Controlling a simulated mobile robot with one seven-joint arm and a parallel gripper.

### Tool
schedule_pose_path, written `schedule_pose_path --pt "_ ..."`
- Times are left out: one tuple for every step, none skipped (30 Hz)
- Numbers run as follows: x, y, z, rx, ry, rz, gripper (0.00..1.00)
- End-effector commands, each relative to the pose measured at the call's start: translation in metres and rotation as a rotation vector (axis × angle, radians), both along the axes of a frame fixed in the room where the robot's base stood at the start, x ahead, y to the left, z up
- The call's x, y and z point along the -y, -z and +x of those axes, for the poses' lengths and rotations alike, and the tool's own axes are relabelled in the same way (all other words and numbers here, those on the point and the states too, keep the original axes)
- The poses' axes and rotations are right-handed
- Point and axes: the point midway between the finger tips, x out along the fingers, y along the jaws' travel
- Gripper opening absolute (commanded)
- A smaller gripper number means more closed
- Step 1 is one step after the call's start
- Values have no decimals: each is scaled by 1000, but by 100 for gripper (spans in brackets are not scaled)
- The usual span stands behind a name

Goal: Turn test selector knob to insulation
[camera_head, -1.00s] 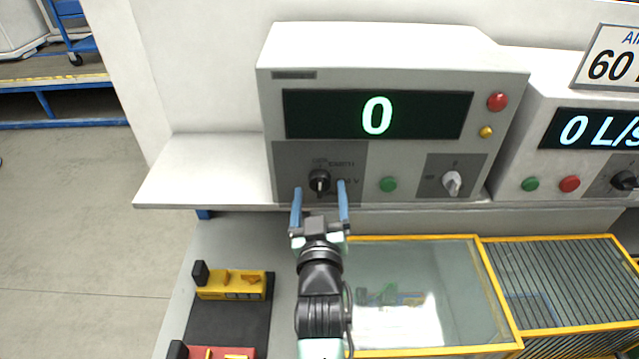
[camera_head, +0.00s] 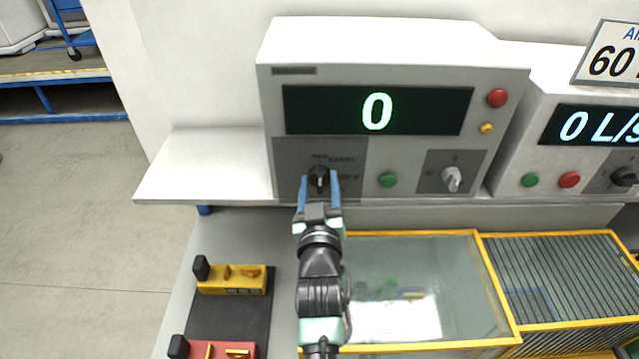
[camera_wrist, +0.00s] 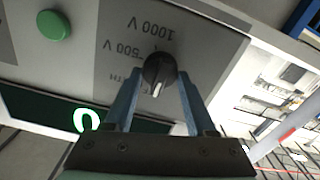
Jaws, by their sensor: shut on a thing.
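The test selector knob (camera_head: 318,178) is black and round, on a dark grey panel at the lower left of the tester with the large "0" display. In the wrist view the knob (camera_wrist: 158,70) shows a white pointer mark toward the display side. Labels beside it read "1000 V", "500 V" and one ending in "TH"; I cannot read an insulation label. My gripper (camera_head: 320,180) has its blue fingers on either side of the knob and is shut on it. In the wrist view, my gripper (camera_wrist: 158,82) also straddles the knob.
A green button (camera_head: 388,180) and a second, light grey knob (camera_head: 452,179) sit to the right on the same tester. A red button (camera_head: 497,99) is above. A yellow-framed glass box (camera_head: 405,238) stands below the shelf. White shelf (camera_head: 205,170) at left is bare.

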Motion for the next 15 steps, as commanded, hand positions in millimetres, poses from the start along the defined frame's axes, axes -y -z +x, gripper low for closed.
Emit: schedule_pose_path --pt "0 0 0 0 0 0 1" --pt "0 0 0 0 0 0 0" --pt "0 0 0 0 0 1 0" --pt "0 0 0 0 0 2 0" --pt "0 0 0 0 0 3 0" --pt "0 1 0 0 0 7 0" --pt "0 1 0 0 0 12 0" --pt "0 1 0 0 0 17 0" --pt "0 1 0 0 0 28 0" --pt "0 1 0 0 0 37 0" --pt "0 2 0 0 0 48 0" --pt "0 2 0 0 0 64 0" --pt "0 2 0 1 -1 80 0" --pt "0 2 0 1 -1 96 0" --pt "0 2 0 1 -1 119 0"
